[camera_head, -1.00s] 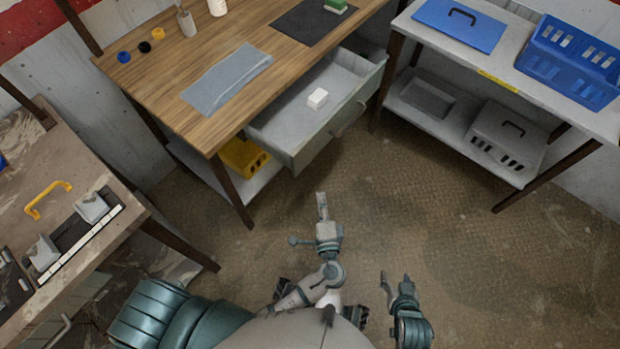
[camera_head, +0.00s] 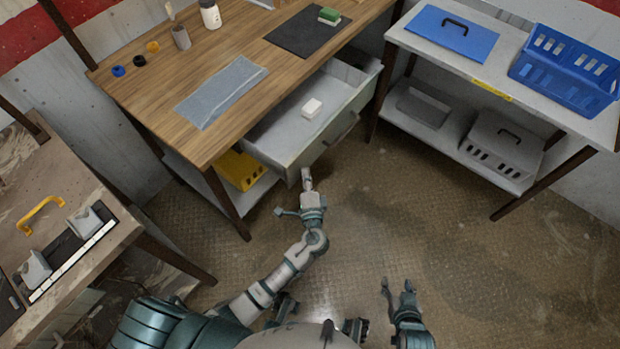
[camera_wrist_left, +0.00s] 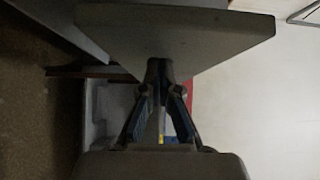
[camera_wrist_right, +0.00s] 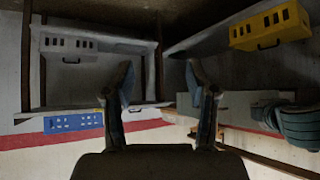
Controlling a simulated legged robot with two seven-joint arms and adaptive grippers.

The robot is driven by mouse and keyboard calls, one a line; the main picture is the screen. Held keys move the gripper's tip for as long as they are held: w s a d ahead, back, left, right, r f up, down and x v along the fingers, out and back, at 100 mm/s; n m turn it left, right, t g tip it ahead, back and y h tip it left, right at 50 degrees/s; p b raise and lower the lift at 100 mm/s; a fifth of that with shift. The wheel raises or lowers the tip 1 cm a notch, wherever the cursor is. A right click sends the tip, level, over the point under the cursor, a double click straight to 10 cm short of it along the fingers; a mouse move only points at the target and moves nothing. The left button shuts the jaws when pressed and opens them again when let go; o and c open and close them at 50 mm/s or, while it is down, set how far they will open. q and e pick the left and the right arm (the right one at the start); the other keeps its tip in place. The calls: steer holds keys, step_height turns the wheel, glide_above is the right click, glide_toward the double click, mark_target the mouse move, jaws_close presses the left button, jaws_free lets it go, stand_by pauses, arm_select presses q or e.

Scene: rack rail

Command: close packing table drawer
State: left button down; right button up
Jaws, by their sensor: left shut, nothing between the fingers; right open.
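The packing table (camera_head: 150,85) has a wooden top, and its grey drawer (camera_head: 270,135) is pulled out at the front, with a handle (camera_head: 341,130) on its front panel. A small white box (camera_head: 312,107) lies in the drawer. My left gripper (camera_head: 307,174) is shut and empty, at the near left corner of the drawer front. In the left wrist view the shut fingertips (camera_wrist_left: 159,66) are close to the drawer panel (camera_wrist_left: 190,35); I cannot tell whether they touch. My right gripper (camera_head: 397,283) is open and empty, low over the floor, well away from the drawer.
A yellow basket (camera_head: 241,168) sits on the shelf under the table. A grey shelf table (camera_head: 420,45) with a blue basket (camera_head: 565,68) stands at the right. A worn bench (camera_head: 60,190) stands at the left. The floor before the drawer is clear.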

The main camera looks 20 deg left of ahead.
mark_target(256, 140)
arm_select(q)
steer(key=shift+d, duration=0.45)
steer(key=shift+r, duration=0.1)
steer(key=w+a, duration=0.1)
steer(key=a, duration=0.3)
steer(key=w+a, duration=0.2)
steer(key=a, duration=0.2)
steer(key=w+a, duration=0.1)
steer(key=a, duration=0.3)
steer(key=shift+w+a, duration=0.2)
steer(key=a, duration=0.2)
steer(key=w+a, duration=0.1)
steer(key=a, duration=0.1)
steer(key=w+a, duration=0.1)
steer(key=a, duration=0.2)
steer(key=shift+w, duration=0.2)
steer(key=shift+w+a, duration=0.15)
steer(key=shift+a, duration=0.4)
steer(key=shift+w+d+r, duration=0.1)
steer(key=shift+r, duration=0.05)
arm_select(e)
steer(key=shift+d+f, duration=0.1)
steer(key=shift+d, duration=0.45)
